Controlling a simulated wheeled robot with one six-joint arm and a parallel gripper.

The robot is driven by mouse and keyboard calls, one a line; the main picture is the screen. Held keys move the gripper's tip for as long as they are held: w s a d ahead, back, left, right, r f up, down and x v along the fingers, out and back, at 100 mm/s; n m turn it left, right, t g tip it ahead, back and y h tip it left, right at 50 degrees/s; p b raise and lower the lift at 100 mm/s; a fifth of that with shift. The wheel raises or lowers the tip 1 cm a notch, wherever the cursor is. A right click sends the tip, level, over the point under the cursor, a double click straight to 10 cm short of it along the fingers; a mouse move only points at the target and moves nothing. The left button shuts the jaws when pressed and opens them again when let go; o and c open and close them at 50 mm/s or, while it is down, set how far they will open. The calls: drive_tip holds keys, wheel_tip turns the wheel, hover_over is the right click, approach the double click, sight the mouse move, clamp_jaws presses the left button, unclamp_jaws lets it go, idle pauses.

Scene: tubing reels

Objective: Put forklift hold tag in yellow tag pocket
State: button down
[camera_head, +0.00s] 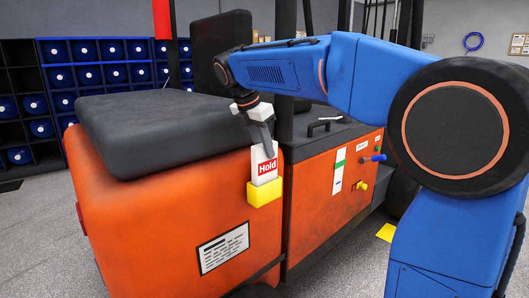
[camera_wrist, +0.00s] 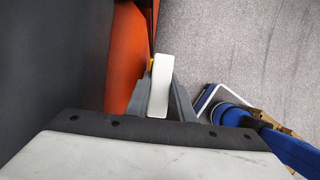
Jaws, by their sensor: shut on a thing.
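The forklift hold tag (camera_head: 266,163) is a white card with a red "Hold" label, and it stands upright. Its lower end meets the yellow tag pocket (camera_head: 264,193) on the orange forklift side; it appears to sit in the pocket's mouth, though how deep is hidden. My gripper (camera_head: 266,142) is shut on the tag's upper part from above. In the wrist view the tag's white top edge (camera_wrist: 161,86) lies between the two grey fingers. A sliver of yellow pocket (camera_wrist: 151,64) shows just left of it.
The forklift (camera_head: 180,200) has a black seat (camera_head: 150,125) left of the tag and a panel with knobs (camera_head: 335,180) to the right. Shelves of blue reels (camera_head: 100,75) stand behind. Grey floor (camera_wrist: 240,50) is open in the wrist view.

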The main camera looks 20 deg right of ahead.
drive_tip(key=shift+f, duration=0.65)
drive_tip(key=c, duration=1.8)
unclamp_jaws()
drive_tip(key=v, duration=1.2)
drive_tip(key=shift+d, duration=0.1)
drive_tip(key=shift+s+d, duration=0.1)
